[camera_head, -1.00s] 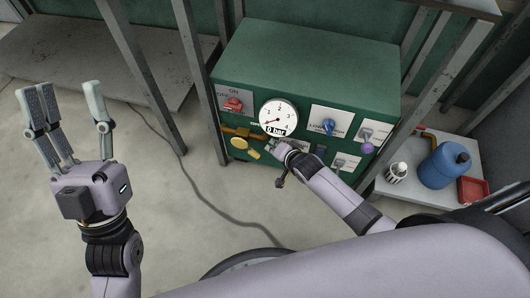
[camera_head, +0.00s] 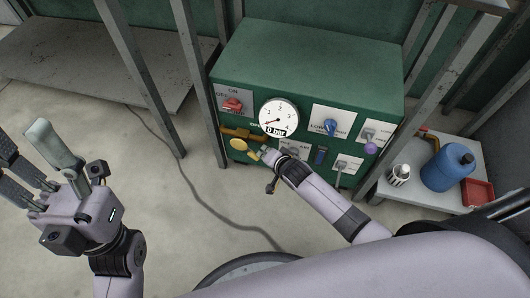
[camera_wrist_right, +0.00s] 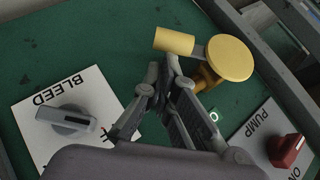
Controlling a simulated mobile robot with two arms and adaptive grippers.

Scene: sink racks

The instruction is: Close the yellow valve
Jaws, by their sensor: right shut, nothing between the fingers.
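The yellow valve (camera_head: 238,144) is on the lower left front of the green box; its round yellow disc has a short handle pointing to the lower right. In the right wrist view, the yellow valve (camera_wrist_right: 231,59) shows its disc at the upper right and its cylindrical handle to the left. My right gripper (camera_head: 265,152) is shut and empty, just right of the handle. In the wrist view, my right gripper's (camera_wrist_right: 168,68) fingertips are just below the handle; I cannot tell if they touch. My left gripper (camera_head: 28,152) is open and empty at the far left, away from the box.
A dial gauge (camera_head: 278,117) reads 0 bar above the valve. A red pump switch (camera_wrist_right: 290,150) and the grey bleed lever (camera_wrist_right: 68,120) flank my fingers. Metal posts (camera_head: 196,75) stand near the box. A blue jug (camera_head: 447,167) stands on a side shelf at right.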

